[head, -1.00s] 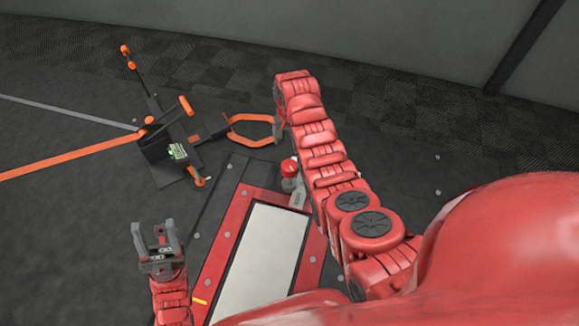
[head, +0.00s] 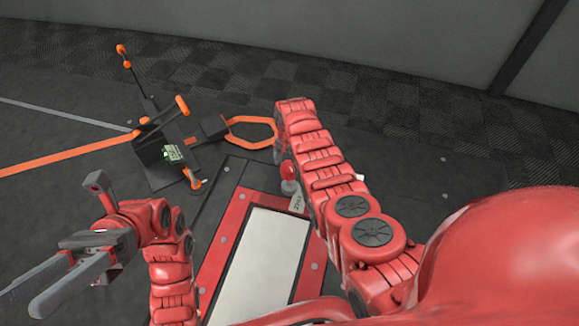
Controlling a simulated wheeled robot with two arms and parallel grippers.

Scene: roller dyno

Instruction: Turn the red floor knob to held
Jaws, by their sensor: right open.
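The red floor knob (head: 288,171) stands on a pale base beside the upper right corner of the red-framed plate, with the arm at the right of the picture partly over it. A pale tag (head: 297,202) with dark lettering lies next to it. My other arm reaches up past the knob's right side. Its gripper is hidden behind its own links. Nothing shows whether it touches the knob.
The red frame (head: 224,240) surrounds a pale plate in the floor. A black stand (head: 160,165) with orange parts and a small green-lit box is behind it, with an orange loop (head: 252,131) towards the arm. An orange strap (head: 70,155) crosses the floor at left.

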